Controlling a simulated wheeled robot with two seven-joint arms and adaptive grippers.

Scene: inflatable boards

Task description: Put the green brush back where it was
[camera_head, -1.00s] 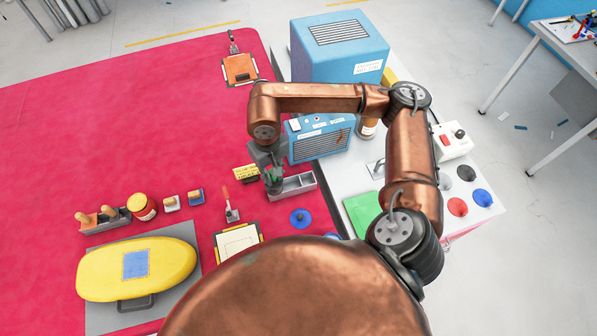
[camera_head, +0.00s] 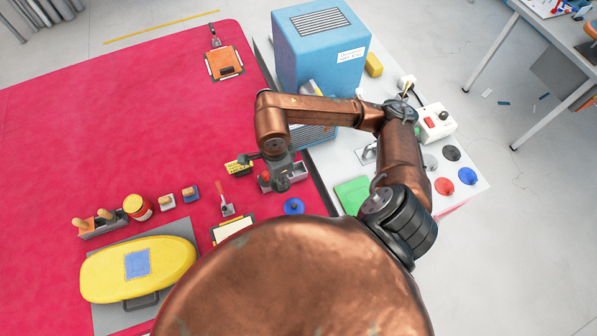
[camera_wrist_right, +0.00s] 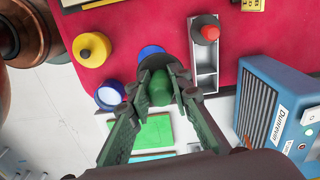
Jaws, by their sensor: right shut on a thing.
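My right gripper (camera_head: 283,184) is shut on the green brush (camera_wrist_right: 158,88), of which only a green part shows between the fingers (camera_wrist_right: 160,80) in the right wrist view. In the head view the gripper is over the near side of a grey compartment tray (camera_head: 297,176) on the red cloth and hides the brush. In the wrist view the tray (camera_wrist_right: 206,82) lies just right of the fingers. A red-topped piece (camera_wrist_right: 209,33) stands in its far-end compartment; the other compartments look empty. I cannot tell the brush's height above the cloth. My left gripper is not in view.
A blue knobbed disc (camera_head: 293,206) and a red-handled scraper (camera_head: 224,199) are close by. A blue ribbed box (camera_head: 313,138) stands behind the tray. Left are a jar (camera_head: 138,207), small brushes and a yellow board (camera_head: 110,268). Red cloth (camera_head: 110,120) is clear farther back.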

